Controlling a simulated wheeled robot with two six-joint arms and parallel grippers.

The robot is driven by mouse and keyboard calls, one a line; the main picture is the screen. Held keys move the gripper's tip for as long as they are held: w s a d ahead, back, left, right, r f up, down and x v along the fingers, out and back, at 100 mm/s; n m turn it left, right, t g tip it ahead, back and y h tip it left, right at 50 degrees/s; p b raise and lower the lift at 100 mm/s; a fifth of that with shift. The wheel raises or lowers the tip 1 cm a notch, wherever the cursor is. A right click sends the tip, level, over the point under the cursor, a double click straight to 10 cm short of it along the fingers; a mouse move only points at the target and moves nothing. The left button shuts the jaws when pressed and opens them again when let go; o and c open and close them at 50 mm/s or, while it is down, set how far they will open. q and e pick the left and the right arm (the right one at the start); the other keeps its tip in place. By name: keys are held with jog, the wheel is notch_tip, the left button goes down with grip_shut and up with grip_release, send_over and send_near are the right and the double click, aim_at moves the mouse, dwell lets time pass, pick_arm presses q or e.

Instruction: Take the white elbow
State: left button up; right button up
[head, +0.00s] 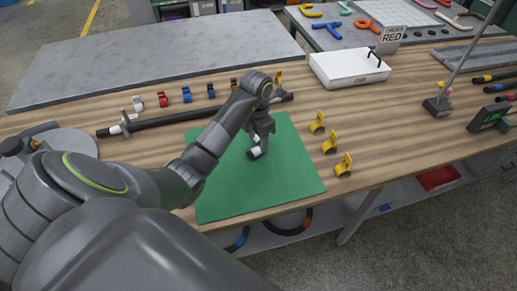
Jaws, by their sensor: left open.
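My left gripper (258,146) points down low over the green mat (225,198) and is open. A small pale white piece (255,152) shows at its fingertips. It is too small and too covered by the gripper for me to tell whether it is the white elbow or part of the gripper, or whether it touches the mat. A curved cream-white piece (456,21) lies on the back table at the far right; I cannot tell if it is an elbow. My right gripper is not in view.
A black hose (165,119) lies behind the mat, with several coloured clips behind it. Several yellow clips (330,142) stand right of the mat. The mat's front half is clear.

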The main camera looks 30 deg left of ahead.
aim_at(256, 149)
pick_arm(q)
jog(key=shift+a+f+b, duration=0.1)
jog(key=shift+f+b, duration=0.5)
jog(key=shift+a+f+b, duration=0.2)
jog(key=shift+f+b, duration=1)
jog(key=shift+f, duration=0.75)
jog(key=c, duration=1.1)
jog(key=shift+r, duration=0.1)
